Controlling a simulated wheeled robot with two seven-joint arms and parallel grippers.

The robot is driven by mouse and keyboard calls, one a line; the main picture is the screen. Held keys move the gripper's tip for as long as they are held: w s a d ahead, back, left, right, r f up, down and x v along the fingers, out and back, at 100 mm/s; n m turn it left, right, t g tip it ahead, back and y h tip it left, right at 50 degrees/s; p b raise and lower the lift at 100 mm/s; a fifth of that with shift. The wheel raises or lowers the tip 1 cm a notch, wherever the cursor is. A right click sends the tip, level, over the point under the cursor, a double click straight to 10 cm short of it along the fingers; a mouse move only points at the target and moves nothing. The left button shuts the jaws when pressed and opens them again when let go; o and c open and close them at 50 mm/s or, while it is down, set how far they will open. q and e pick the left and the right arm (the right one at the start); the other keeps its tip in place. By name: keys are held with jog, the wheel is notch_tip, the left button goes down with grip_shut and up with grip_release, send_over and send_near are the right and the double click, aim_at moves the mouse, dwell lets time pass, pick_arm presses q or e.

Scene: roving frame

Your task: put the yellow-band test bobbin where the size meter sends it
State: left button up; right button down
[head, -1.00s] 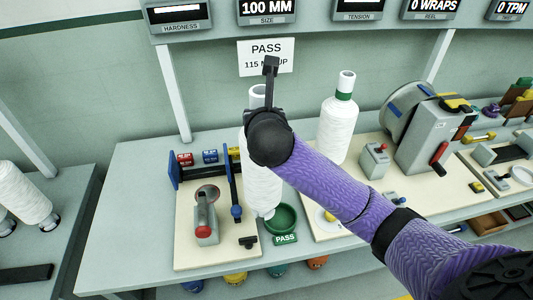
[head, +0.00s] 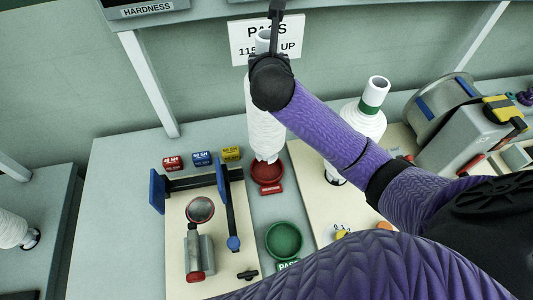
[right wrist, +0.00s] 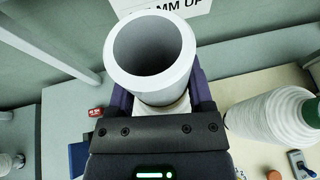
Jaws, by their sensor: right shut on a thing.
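My right gripper (head: 266,60) is shut on the upper tube of a white-wound bobbin (head: 262,122). Its open grey tube end (right wrist: 150,55) fills the right wrist view's top middle, between the jaws. The bobbin hangs nearly upright; its yellow band is not visible. Its lower end overlaps the back of the red dish (head: 268,181) in the head view; I cannot tell whether they touch. The green dish (head: 284,240), labelled PASS, is empty and nearer. A wall sign (head: 243,48) reading PASS, 115 and UP is partly covered.
A gauge board (head: 181,272) with blue uprights stands left of the dishes. A green-banded bobbin (head: 362,120) and a grey machine (head: 462,135) stand to the right. The table's left part (head: 115,230) is clear.

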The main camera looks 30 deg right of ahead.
notch_tip(320, 180, down, 10)
jog(key=b, duration=0.2)
grip_release()
jog(key=shift+s, duration=0.1)
jog(key=p+v, duration=0.1)
jog(key=v, duration=1.1)
jog(key=shift+p, duration=0.4)
